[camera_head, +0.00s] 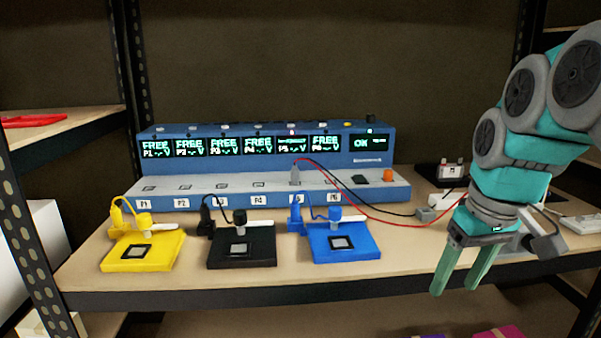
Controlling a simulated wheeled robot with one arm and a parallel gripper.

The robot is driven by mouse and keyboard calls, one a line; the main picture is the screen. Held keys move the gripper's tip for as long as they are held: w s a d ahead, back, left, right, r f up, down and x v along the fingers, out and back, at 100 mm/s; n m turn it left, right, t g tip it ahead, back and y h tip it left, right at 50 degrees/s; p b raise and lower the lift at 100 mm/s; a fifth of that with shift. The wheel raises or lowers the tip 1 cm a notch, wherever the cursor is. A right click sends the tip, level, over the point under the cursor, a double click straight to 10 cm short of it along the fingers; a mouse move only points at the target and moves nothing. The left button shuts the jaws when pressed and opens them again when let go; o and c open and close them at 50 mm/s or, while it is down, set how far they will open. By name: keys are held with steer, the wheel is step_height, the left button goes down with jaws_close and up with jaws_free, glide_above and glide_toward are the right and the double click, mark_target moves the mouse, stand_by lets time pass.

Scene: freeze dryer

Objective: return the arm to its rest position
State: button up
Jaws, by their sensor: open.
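My gripper (455,283) is at the right, with its two green fingers pointing down and apart. It is open with nothing between the fingers. It hangs in front of the shelf's front edge, at the right part of the picture. My teal and grey arm comes in from the upper right and is bent down to the gripper. The gripper is apart from the blue multi-channel device (265,147) and the blue block (341,242).
A wooden shelf (200,272) holds a yellow block (142,250), a black block (242,247) and the blue block in front of the device. Red and black cables run from the device toward a small grey box (425,214). Dark metal posts (42,240) frame the shelf.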

steer(key=s+a+f+m+g, duration=0.1)
steer(key=s+a+f, duration=0.3)
steer(key=s+f, duration=0.5)
steer(key=s+a+f+g, duration=0.2)
steer(key=s+a+f, duration=0.3)
steer(key=s+f, duration=0.3)
step_height(320, 180, down, 4)
steer(key=shift+s+r+m+g+h, duration=0.25)
steer(key=shift+s+m+g+h, duration=0.05)
steer(key=shift+s+m+h, duration=0.1)
